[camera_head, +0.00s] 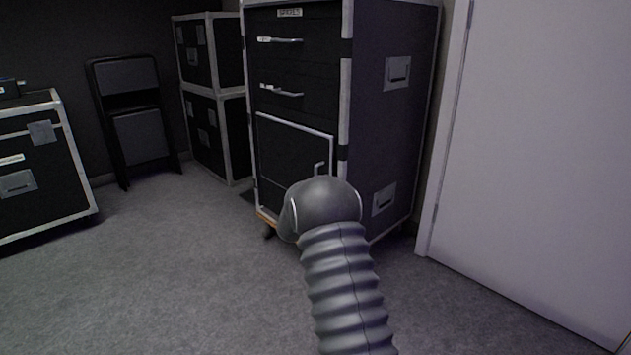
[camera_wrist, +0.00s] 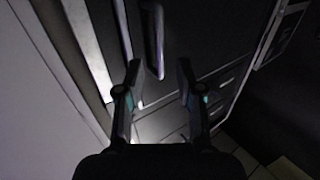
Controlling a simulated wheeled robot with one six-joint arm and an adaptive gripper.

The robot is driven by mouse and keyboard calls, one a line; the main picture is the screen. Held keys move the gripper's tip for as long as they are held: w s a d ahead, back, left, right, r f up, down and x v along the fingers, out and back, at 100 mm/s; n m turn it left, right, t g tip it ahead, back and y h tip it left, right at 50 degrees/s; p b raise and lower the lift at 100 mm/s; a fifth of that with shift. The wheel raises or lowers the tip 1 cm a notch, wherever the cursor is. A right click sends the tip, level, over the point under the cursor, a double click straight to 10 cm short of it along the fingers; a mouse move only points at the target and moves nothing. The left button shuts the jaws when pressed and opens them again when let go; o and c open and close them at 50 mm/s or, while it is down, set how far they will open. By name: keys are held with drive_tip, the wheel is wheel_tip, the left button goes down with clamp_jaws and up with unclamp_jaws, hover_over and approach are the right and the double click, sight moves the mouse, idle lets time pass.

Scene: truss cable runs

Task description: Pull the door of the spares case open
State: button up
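The spares case (camera_head: 395,130) is a tall black case with pale metal edges and a label near its top. Its door (camera_head: 290,148) is the dark lower front panel, edged in pale metal. It looks shut or nearly so, but its lower part is hidden behind my arm. A pale door handle (camera_head: 319,168) shows just above my wrist. In the wrist view a bar handle (camera_wrist: 154,42) stands ahead of my gripper (camera_wrist: 159,72). The fingers are open, one on each side of the handle's near end. I cannot tell whether they touch it. The head view hides my fingers.
Two drawer handles (camera_head: 281,91) stick out above the door. A white wall panel (camera_head: 540,150) stands close on the right. Stacked black cases (camera_head: 213,100) and a folded chair (camera_head: 138,115) stand behind left. Another case (camera_head: 40,170) is at far left. The grey floor (camera_head: 190,270) between is clear.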

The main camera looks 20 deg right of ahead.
drive_tip(key=x, duration=0.7)
drive_tip(key=shift+w+d, duration=0.1)
drive_tip(key=shift+d, duration=0.05)
clamp_jaws()
